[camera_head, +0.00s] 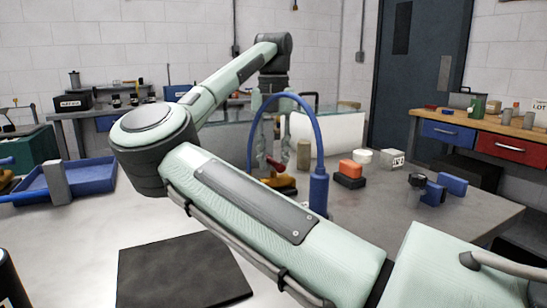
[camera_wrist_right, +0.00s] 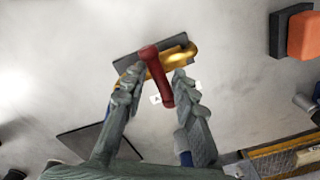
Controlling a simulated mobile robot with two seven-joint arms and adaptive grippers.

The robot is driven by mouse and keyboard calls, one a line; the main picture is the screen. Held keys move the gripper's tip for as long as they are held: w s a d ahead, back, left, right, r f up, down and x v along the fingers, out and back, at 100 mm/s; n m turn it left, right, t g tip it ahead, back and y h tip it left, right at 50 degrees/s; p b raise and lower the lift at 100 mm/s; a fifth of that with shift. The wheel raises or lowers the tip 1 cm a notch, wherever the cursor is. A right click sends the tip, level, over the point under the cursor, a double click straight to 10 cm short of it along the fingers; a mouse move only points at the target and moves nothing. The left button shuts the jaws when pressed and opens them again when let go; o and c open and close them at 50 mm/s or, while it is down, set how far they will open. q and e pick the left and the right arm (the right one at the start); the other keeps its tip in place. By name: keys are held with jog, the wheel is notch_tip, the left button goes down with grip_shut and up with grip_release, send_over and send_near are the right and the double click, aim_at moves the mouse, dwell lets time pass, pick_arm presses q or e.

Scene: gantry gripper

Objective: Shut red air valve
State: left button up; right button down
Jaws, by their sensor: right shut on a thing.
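The red valve handle (camera_head: 274,166) and its brass-yellow body (camera_head: 283,181) are on the grey workbench, partly covered by my arm and gripper in the head view. In the right wrist view the red handle (camera_wrist_right: 149,55) lies across the yellow body (camera_wrist_right: 184,50), which sits on a dark plate (camera_wrist_right: 124,65). My right gripper (camera_head: 276,158) comes down from above over the valve. In the right wrist view its fingers (camera_wrist_right: 156,84) are on both sides of the red handle and shut on it. My left gripper is not in view.
A blue cylinder with an arched hose (camera_head: 318,190) stands right of the valve. An orange block on a black base (camera_head: 350,170) and blue blocks (camera_head: 452,185) are farther right. A blue tray (camera_head: 93,177) is at left, a black mat (camera_head: 180,270) in front.

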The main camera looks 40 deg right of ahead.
aim_at(274, 160)
jog(key=c, duration=1.3)
grip_release()
jog(key=shift+o, duration=0.2)
notch_tip(274, 160, up, 12)
